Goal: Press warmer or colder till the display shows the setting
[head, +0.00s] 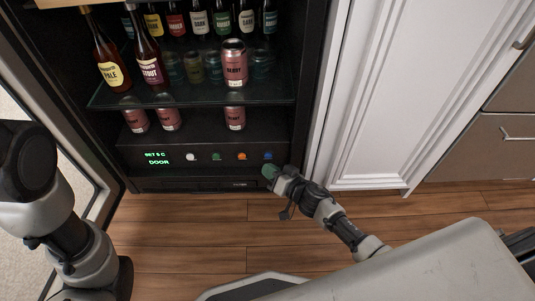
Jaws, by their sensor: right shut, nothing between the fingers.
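The fridge's control panel (205,156) runs below the shelves. Its green display (157,158) appears to read "SET 5 C" with "DOOR" under it. To the right sit a white button (190,157), a green button (216,156), an orange button (242,156) and a blue button (267,155). Labels under the buttons are too small to read. My right gripper (270,172) is shut and empty, its tip just below the blue button; I cannot tell whether it touches the panel. My left arm shows at the left, but its gripper is not in view.
The fridge door (88,218) stands open on the left. Bottles (148,55) and cans (234,63) stand on the shelves above the panel. A white cabinet door (365,90) is at the right. The wooden floor (190,235) in front is clear.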

